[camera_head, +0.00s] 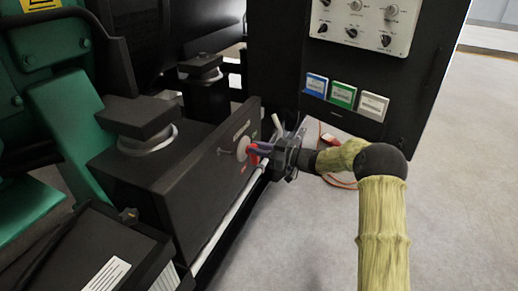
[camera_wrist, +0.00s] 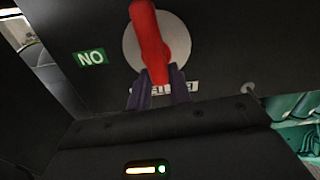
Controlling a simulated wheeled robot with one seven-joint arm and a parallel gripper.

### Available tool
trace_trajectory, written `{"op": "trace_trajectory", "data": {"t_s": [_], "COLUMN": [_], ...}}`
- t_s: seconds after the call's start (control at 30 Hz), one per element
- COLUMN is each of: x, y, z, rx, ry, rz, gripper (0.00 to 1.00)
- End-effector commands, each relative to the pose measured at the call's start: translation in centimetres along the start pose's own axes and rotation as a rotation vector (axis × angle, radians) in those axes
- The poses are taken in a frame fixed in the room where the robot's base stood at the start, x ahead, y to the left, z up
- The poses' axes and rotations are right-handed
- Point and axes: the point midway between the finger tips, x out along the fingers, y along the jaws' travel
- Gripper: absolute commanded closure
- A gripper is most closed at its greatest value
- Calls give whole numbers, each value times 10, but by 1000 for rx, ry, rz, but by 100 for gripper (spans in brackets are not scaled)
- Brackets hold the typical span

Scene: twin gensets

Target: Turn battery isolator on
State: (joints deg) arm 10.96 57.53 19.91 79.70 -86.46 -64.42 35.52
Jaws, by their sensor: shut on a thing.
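The battery isolator is a red handle (camera_wrist: 150,40) on a round pale disc (camera_wrist: 178,45), set in a dark panel (camera_wrist: 230,60). In the wrist view the handle stands nearly upright in the picture, its lower end between my fingers. My gripper (camera_wrist: 158,88) has purple fingers shut on that lower end. A green label (camera_wrist: 90,58) with white letters sits left of the disc, and a white label below it is partly hidden by the fingers. In the head view my gripper (camera_head: 260,148) reaches the red handle (camera_head: 253,156) from the right.
A black cabinet (camera_head: 420,90) with knobs and blue, green and white labelled blocks stands behind my arm. A pale pipe (camera_head: 230,217) runs along the panel's lower edge. Green machinery (camera_head: 70,120) fills the left. Grey floor (camera_head: 460,200) at the right is mostly clear, with an orange cable.

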Motion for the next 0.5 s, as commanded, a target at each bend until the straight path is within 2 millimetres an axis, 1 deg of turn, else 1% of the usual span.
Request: {"op": "trace_trajectory", "data": {"t_s": [0.27, 0.5], "x": [0, 0], "y": [-4, -8], "z": [1, 4], "rx": [-189, -410], "ry": [-3, -3], "rz": [0, -1], "gripper": [100, 100]}}
